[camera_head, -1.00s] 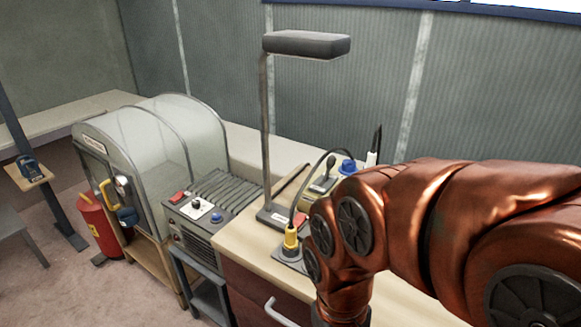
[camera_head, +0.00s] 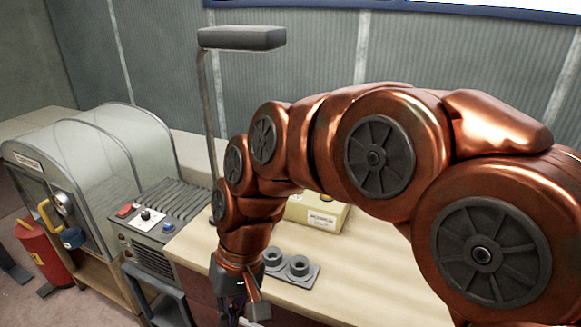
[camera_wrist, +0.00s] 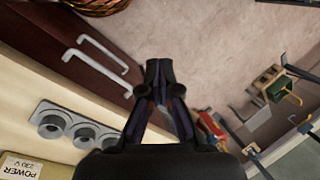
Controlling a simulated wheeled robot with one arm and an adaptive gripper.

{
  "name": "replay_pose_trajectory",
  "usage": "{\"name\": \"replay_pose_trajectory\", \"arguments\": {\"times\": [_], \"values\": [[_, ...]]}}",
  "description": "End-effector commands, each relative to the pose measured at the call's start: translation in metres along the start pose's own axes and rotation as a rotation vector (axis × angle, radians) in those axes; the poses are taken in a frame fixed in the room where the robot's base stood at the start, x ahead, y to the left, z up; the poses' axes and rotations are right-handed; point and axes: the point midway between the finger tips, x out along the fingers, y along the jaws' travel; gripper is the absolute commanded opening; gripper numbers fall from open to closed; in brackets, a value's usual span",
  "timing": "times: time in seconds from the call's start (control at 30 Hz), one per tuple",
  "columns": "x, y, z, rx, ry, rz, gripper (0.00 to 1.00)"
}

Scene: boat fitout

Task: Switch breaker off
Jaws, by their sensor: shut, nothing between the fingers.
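A yellow power box (camera_head: 318,214) stands on the bench in the head view, largely hidden behind my arm. Its label reading POWER 230 V (camera_wrist: 20,168) shows in the wrist view's lower left corner. I cannot make out a breaker lever on it now. A grey unit (camera_head: 150,225) with a red switch (camera_head: 127,210), a knob and a blue button stands left of my arm; I cannot tell whether it bears the breaker. My gripper (camera_wrist: 160,72) is shut and empty, pointing down by the bench's front edge, apart from the box and the grey unit.
A grey socket strip (camera_head: 300,271) lies on the bench beside my gripper. Drawer handles (camera_wrist: 95,65) jut from the bench front. A lamp (camera_head: 240,38) stands behind my arm. A clear-hooded cabinet (camera_head: 100,150) and red extinguisher (camera_head: 42,252) are left. Floor is open in front.

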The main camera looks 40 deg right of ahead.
Motion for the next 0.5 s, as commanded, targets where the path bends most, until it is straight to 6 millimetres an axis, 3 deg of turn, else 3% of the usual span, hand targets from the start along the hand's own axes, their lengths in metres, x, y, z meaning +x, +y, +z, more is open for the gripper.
{"name": "replay_pose_trajectory", "arguments": {"times": [0.03, 0.27, 0.37, 0.5], "values": [[0.002, -0.008, -0.020, 0.031, 0.009, -0.060, 0.00], [-0.022, -0.034, -0.103, 0.187, 0.051, -0.339, 0.00], [-0.037, -0.033, -0.141, 0.266, 0.071, -0.461, 0.00], [-0.061, -0.016, -0.197, 0.386, 0.107, -0.634, 0.00]]}}
